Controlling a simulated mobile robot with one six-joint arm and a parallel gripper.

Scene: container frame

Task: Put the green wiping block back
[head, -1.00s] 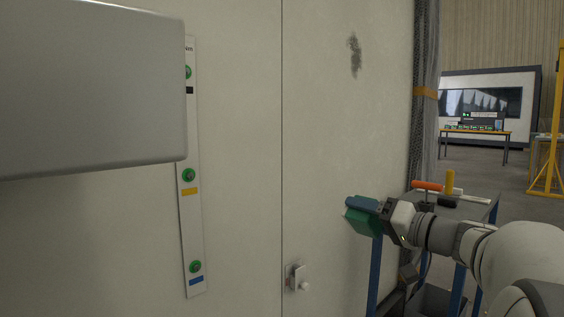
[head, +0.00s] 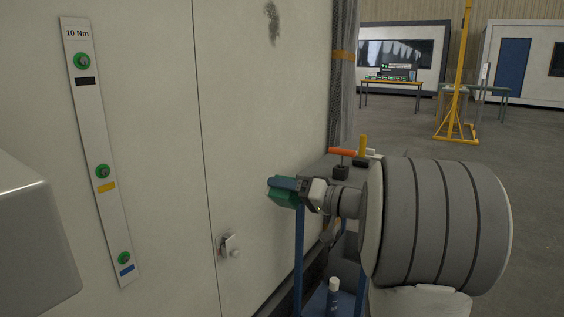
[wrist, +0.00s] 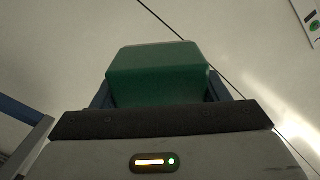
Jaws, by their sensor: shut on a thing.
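The green wiping block (head: 284,198) is held in my gripper (head: 287,185), in front of the pale wall panel, left of the tool trolley. In the wrist view the green block (wrist: 158,72) sits between the two blue-grey fingers of my gripper (wrist: 160,92), which are shut on it. Pale panel surface shows behind the block there. A dark smudge (head: 272,22) is on the panel, well above the block. I cannot tell whether the block touches the panel.
The trolley (head: 299,262) with blue legs stands behind my arm; its top carries an orange-handled tool (head: 343,152) and a yellow-handled one (head: 363,146). A strip (head: 98,140) with green fittings and a small latch (head: 230,246) are on the panel. Open floor (head: 425,125) lies at the right.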

